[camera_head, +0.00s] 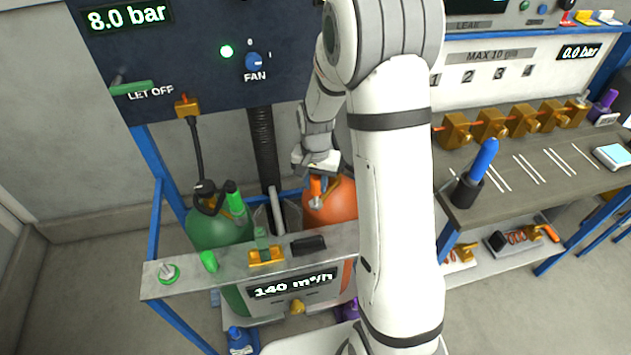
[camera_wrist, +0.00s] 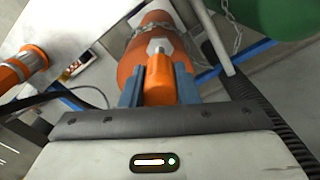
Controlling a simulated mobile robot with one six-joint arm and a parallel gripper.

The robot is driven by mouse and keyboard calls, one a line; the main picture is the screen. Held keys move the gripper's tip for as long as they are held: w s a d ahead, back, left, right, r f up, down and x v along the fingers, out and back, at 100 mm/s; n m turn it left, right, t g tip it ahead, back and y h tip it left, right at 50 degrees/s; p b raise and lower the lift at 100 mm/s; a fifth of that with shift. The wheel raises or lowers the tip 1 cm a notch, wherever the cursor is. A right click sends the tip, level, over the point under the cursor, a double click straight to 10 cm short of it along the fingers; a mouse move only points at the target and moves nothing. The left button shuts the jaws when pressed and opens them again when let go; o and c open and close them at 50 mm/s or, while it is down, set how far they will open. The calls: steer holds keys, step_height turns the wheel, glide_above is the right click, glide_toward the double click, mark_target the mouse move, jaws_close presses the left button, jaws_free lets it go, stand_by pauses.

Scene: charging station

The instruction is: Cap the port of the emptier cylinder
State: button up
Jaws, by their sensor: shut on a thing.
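An orange cylinder (camera_head: 332,208) stands in the rack behind the front rail, and a green cylinder (camera_head: 215,232) stands to its left. The wrist view also shows the orange cylinder (camera_wrist: 151,22) and part of the green one (camera_wrist: 282,14). My gripper (camera_wrist: 159,80) is shut on an orange cap-like piece (camera_wrist: 161,82), with a blue finger on each side. This piece lines up with the silver fitting (camera_wrist: 157,47) on the orange cylinder; I cannot tell whether it is seated. A green piece (camera_head: 208,261) sits on the rail. My arm hides part of the orange cylinder.
A black hose (camera_head: 195,150) runs down to the green cylinder. The panel display (camera_head: 125,17) reads 8.0 bar. A chain (camera_wrist: 170,28) crosses the orange cylinder. A bench (camera_head: 520,170) with brass blocks and a blue-handled tool (camera_head: 482,160) is on the right.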

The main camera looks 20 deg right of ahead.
mark_target(316, 177)
steer(key=shift+f+b, duration=1.85)
steer(key=shift+f, duration=0.65)
steer(key=o, duration=1)
steer(key=shift+r, duration=4)
steer(key=shift+s+r, duration=0.1)
steer(key=shift+r, duration=0.1)
steer(key=s+r+n+t, duration=0.1)
steer(key=s+r+n, duration=0.1)
steer(key=s, duration=0.5)
steer(key=s+r+n, duration=0.2)
steer(key=s+r, duration=0.3)
steer(key=s, duration=0.2)
steer(key=s+r+n+t, duration=0.1)
steer(key=s+r+n, duration=0.1)
steer(key=s+r, duration=0.2)
steer(key=shift+s+a+r+t, duration=0.1)
steer(key=shift+s+a+t, duration=0.1)
steer(key=shift+s, duration=0.55)
steer(key=shift+s+a+r+t, duration=0.1)
steer(key=shift+s+a, duration=0.05)
steer(key=shift+s, duration=0.55)
